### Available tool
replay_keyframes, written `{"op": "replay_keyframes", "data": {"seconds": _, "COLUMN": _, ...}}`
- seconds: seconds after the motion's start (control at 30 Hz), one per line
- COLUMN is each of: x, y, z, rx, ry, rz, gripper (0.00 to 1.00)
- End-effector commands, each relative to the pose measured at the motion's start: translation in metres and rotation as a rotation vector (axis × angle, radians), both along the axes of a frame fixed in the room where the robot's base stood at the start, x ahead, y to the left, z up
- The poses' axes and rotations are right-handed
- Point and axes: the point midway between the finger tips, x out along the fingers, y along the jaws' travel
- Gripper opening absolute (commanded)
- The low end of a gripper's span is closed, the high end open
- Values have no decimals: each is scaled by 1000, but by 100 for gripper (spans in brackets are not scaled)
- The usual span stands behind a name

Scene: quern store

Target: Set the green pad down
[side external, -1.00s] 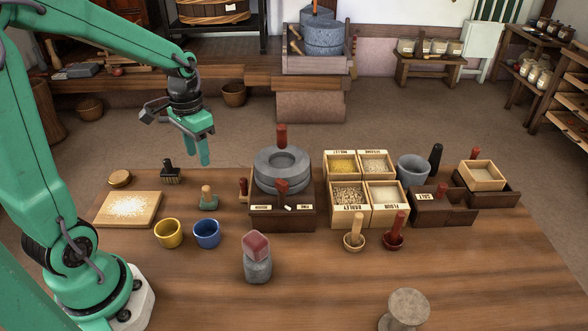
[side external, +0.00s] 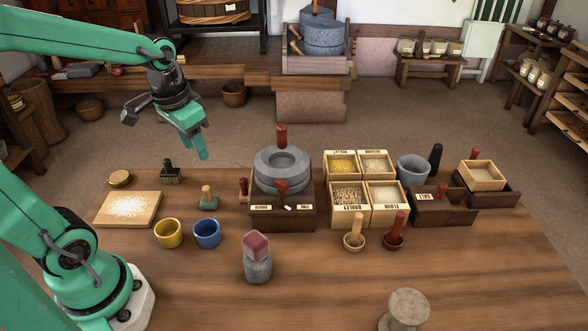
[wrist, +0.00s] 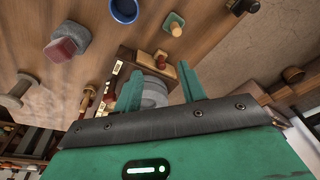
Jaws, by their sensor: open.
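The green pad (side external: 208,204) sits on the wooden table (side external: 330,270), with a wooden knob handle standing up from it. It is right of the board with pale grain and just behind the blue cup. It also shows in the wrist view (wrist: 172,19). My gripper (side external: 204,157) is up in the air above and behind the pad, apart from it. In the wrist view the two green fingers (wrist: 158,88) are spread with nothing held between them.
A yellow cup (side external: 168,233) and a blue cup (side external: 207,233) stand in front of the pad. The stone quern (side external: 281,170) stands to its right, a brush (side external: 171,173) behind left. Labelled grain boxes (side external: 349,207) are farther right. The front table is mostly clear.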

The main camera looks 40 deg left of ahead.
Motion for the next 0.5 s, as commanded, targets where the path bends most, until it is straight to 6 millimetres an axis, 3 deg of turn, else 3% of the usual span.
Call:
{"op": "replay_keyframes", "data": {"seconds": 0.2, "x": -23, "y": -25, "z": 24, "rx": 1, "ry": -120, "rz": -6, "gripper": 41}}
{"op": "replay_keyframes", "data": {"seconds": 0.5, "x": -53, "y": -49, "z": 43, "rx": -21, "ry": -258, "rz": -10, "gripper": 41}}
